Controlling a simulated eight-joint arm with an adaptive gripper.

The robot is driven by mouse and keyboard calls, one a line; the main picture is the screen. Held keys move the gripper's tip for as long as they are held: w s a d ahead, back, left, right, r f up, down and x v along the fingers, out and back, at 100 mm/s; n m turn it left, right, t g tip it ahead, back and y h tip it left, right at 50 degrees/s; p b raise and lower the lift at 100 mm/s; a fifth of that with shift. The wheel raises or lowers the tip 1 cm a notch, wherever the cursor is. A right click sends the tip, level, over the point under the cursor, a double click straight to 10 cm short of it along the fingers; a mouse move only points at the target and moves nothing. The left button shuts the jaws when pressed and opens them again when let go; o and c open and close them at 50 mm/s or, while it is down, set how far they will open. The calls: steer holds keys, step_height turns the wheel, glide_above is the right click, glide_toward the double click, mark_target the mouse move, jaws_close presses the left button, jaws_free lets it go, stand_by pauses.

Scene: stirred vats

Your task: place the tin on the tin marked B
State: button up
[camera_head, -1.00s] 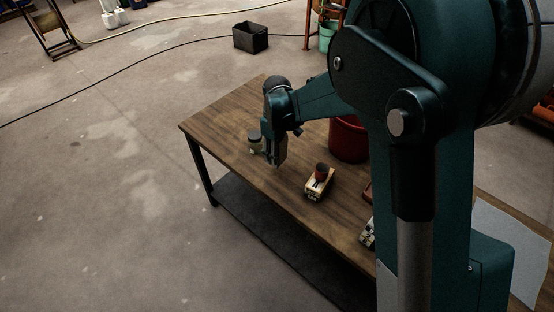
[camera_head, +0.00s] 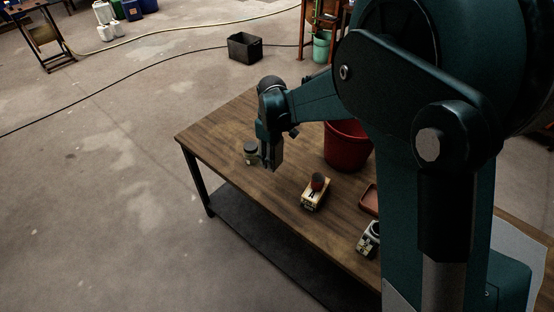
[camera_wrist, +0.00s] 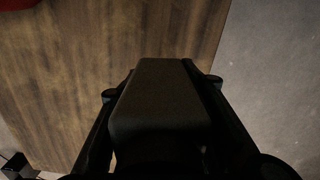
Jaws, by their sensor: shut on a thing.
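My gripper (camera_head: 270,160) hangs low over the far-left part of the table, fingers down. It is shut; what it holds is mostly hidden by the fingers, presumably the tin. In the wrist view a dark block (camera_wrist: 162,95) fills the middle between the finger links; I cannot tell if it is the held thing. A pale tin (camera_head: 312,201) with a dark mark stands mid-table, and a reddish round thing (camera_head: 318,181) rests on it. A second pale tin (camera_head: 368,240) with dark marking stands nearer, partly beside my arm. Neither letter reads surely.
A jar with a dark lid (camera_head: 251,148) stands just left of my gripper. A red bucket (camera_head: 348,150) stands right of it, and a reddish-brown tray (camera_head: 369,199) lies nearer. The table's left part (camera_head: 215,130) is clear. Its left edge is close.

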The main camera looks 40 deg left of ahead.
steer(key=shift+d, duration=0.1)
steer(key=w+d+r+p, duration=0.3)
steer(key=d+r, duration=0.2)
steer(key=d, duration=0.6)
step_height(320, 180, up, 10)
steer(key=r+m+p, duration=0.1)
steer(key=p, duration=0.8)
glide_above(379, 228)
steer(key=shift+f, duration=0.25)
steer(key=shift+f+b, duration=0.35)
steer(key=shift+f, duration=2.6)
steer(key=shift+f, duration=2.05)
